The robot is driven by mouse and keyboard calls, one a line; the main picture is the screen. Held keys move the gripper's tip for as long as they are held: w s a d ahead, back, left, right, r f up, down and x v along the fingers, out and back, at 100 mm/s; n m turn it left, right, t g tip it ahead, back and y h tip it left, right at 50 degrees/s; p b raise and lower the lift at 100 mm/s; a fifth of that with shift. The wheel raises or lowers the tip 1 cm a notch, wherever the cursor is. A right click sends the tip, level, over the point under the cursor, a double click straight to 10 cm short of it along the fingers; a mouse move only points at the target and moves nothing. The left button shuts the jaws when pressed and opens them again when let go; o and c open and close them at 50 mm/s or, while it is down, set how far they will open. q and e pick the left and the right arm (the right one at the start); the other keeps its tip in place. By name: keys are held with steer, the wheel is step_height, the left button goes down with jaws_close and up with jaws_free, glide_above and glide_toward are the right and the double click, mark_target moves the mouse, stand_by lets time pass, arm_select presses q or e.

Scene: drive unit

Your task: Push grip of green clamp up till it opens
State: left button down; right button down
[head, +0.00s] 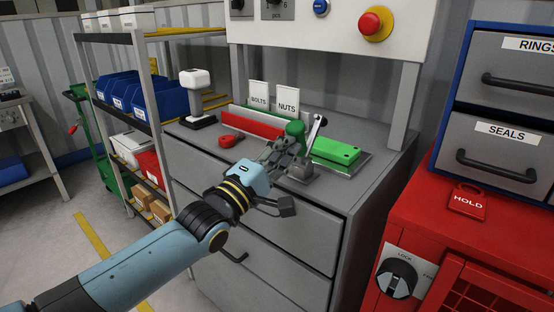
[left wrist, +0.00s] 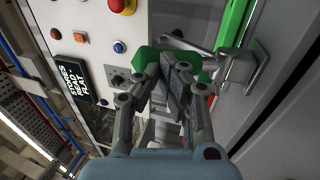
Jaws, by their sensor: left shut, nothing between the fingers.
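The clamp's green grip (head: 295,128) stands near the right end of the workbench top, beside a metal lever with a dark knob (head: 318,123). My right gripper is not in view.
A green block (head: 336,150) lies on a metal plate right of the clamp. A red bar (head: 250,125), a red ring-like piece (head: 230,141) and cards marked BOLTS and NUTS (head: 287,104) are behind and left. A red cabinet (head: 440,222) stands at the right.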

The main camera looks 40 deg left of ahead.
arm_select(q)
steer(key=shift+w+d+r+p, duration=0.1)
steer(key=shift+w+r+p, duration=0.6)
steer(key=shift+w+p, duration=0.25)
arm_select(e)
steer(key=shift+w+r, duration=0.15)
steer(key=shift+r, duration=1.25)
arm_select(q)
steer(key=shift+w, duration=0.15)
steer(key=shift+r, duration=0.15)
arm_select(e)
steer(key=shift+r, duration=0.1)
